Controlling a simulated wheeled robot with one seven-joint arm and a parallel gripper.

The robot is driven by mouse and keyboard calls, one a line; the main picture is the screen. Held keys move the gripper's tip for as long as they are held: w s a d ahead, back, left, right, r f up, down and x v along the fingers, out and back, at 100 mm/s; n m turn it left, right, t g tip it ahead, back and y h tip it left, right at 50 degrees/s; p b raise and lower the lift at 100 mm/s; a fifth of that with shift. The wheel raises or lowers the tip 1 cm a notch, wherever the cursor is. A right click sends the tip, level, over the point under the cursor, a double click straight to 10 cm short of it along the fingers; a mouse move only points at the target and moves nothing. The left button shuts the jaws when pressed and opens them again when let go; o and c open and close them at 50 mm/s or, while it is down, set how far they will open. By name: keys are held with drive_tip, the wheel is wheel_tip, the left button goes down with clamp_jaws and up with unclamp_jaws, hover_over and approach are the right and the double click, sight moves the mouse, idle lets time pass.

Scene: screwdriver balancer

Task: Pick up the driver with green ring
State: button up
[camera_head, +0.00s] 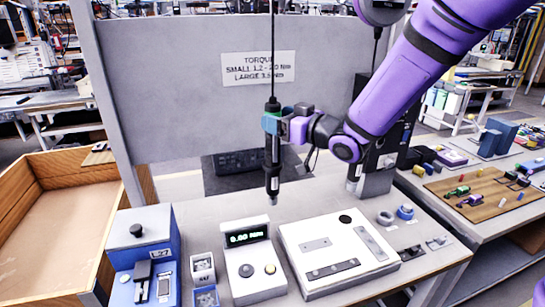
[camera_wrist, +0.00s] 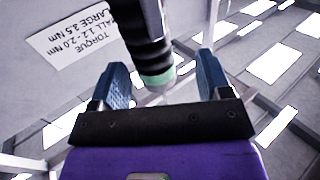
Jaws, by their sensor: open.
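The driver (camera_head: 272,172) is dark and hangs upright on a thin cord in front of the grey panel, its tip above the bench. Its green ring shows in the wrist view (camera_wrist: 160,78), around the dark body (camera_wrist: 152,48). My gripper (camera_head: 278,123) is at the upper part of the driver, coming in from the right. In the wrist view my gripper (camera_wrist: 162,62) is open, with one blue finger on each side of the driver and a visible gap to each. In the head view a finger hides part of the driver's upper body.
The panel bears a torque sign (camera_head: 258,68). Below stand a blue device (camera_head: 146,252), a display box reading 0.00 Nm (camera_head: 251,262) and a white fixture plate (camera_head: 335,252). A dark column (camera_head: 376,165) stands right of the driver. A wooden bin (camera_head: 60,200) is at left.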

drive_tip(key=x, duration=0.4)
drive_tip(key=shift+w, duration=0.4)
clamp_jaws()
drive_tip(key=shift+r, duration=0.1)
